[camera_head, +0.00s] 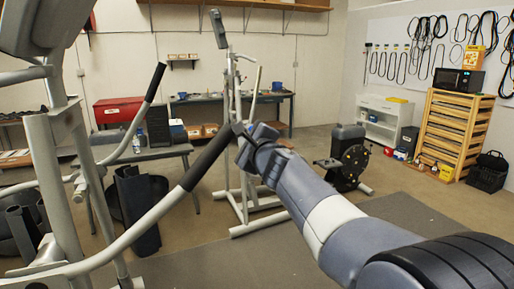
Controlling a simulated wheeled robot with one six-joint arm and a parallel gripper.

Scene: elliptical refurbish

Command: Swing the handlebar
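The near handlebar (150,217) is a grey tube rising from the lower left to a long black grip (209,158). It belongs to the elliptical frame (55,180) at the left. A second handlebar (131,128), also grey with a black grip, stands tilted farther back. My gripper (243,135) is at the upper end of the near grip and overlaps it in the picture. My arm comes in from the lower right. The view is too small and partly blocked to show the fingers' opening or whether they hold the grip.
Another grey exercise frame (229,100) stands behind my gripper. A black flywheel unit (349,158) is right of it. A workbench (180,152) and red toolbox (118,109) are behind. A wooden rack (447,127) and black crate (488,172) stand at the right.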

